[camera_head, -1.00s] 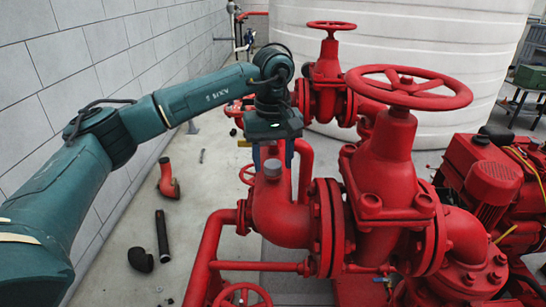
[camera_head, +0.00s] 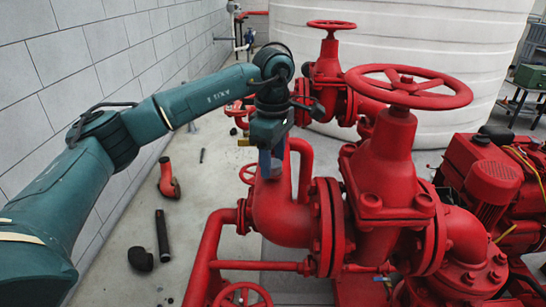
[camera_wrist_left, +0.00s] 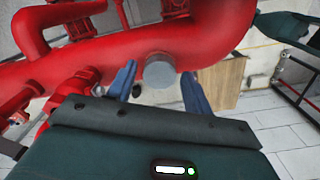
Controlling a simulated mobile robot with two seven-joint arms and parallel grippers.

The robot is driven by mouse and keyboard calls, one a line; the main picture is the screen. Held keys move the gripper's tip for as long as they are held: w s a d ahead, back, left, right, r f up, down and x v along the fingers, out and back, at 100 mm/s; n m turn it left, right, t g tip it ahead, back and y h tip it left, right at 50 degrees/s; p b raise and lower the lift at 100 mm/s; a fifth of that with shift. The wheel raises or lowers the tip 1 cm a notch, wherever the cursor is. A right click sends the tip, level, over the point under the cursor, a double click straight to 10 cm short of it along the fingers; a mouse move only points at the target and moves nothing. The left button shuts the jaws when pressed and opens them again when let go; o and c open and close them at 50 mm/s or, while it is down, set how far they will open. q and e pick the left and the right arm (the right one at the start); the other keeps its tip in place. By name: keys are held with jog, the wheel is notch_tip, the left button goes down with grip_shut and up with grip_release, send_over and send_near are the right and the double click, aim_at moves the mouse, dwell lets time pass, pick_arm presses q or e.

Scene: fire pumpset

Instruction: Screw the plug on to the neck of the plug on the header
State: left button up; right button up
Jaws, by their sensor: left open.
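The grey round plug (camera_wrist_left: 158,70) sits at the neck on the red header pipe (camera_wrist_left: 215,30) in the left wrist view. My left gripper (camera_wrist_left: 159,73) is open, with one blue finger on each side of the plug. A gap shows between the plug and each finger; contact cannot be told. In the head view, my left gripper (camera_head: 270,166) points down over the top of the red header elbow (camera_head: 282,215). Its near finger covers most of the plug there. How far the plug is screwed down is not visible. My right gripper is not in view.
A red valve with a large handwheel (camera_head: 408,88) stands right of the elbow. Another valve (camera_head: 327,75) stands behind. Loose pipe pieces, including a black tube (camera_head: 162,235) and a red elbow (camera_head: 168,180), lie on the floor at left. A white tank (camera_head: 440,40) is behind.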

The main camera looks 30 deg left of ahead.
pick_arm(q)
jog(key=n, duration=1.2)
dwell(0.3)
jog(key=c, duration=1)
jog(key=m, duration=0.3)
jog(key=shift+m, duration=0.3)
jog(key=shift+c, duration=0.2)
jog(key=shift+m, duration=0.3)
